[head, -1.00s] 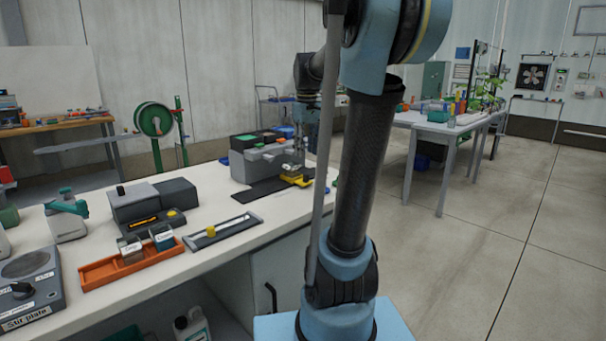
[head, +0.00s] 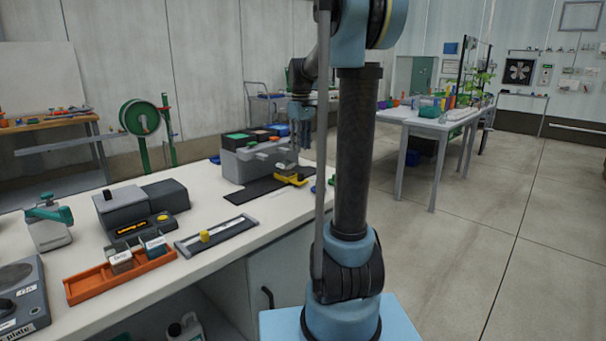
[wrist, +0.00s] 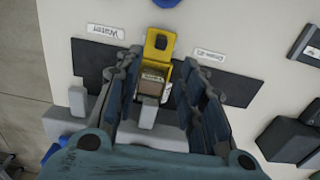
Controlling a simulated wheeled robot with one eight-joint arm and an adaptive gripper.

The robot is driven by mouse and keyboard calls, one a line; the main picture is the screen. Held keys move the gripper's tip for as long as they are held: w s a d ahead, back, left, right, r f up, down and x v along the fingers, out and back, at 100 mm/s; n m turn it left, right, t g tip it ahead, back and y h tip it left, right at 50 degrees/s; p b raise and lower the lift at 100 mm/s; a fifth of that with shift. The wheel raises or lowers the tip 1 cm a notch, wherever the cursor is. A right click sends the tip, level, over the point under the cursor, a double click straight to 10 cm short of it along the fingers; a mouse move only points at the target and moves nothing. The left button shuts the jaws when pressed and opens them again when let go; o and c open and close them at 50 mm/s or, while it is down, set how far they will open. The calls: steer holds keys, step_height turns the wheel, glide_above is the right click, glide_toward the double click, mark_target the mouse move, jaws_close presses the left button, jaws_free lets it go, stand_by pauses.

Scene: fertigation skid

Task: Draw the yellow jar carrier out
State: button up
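The yellow jar carrier (wrist: 161,42) sticks out from the front of the grey dosing unit, with a slot in its handle. It also shows in the head view (head: 291,179). A brown-topped jar (wrist: 153,90) sits in it. My gripper (wrist: 160,68) is open above the carrier in the wrist view, one finger on each side. I cannot tell whether the fingers touch it. In the head view my gripper (head: 296,143) hangs over the front of the grey unit (head: 250,160). Its fingertips are hard to make out there.
A black mat (wrist: 222,88) lies under the carrier, with a "Water" label (wrist: 105,31) and another label beside it. An orange tray (head: 88,289) with two small jars, a slide rail (head: 228,231) and a stir plate (head: 18,295) stand nearer on the bench.

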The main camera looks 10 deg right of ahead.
mark_target(301, 173)
step_height(301, 173, down, 12)
steer(key=shift+r, duration=0.15)
stand_by(0.3)
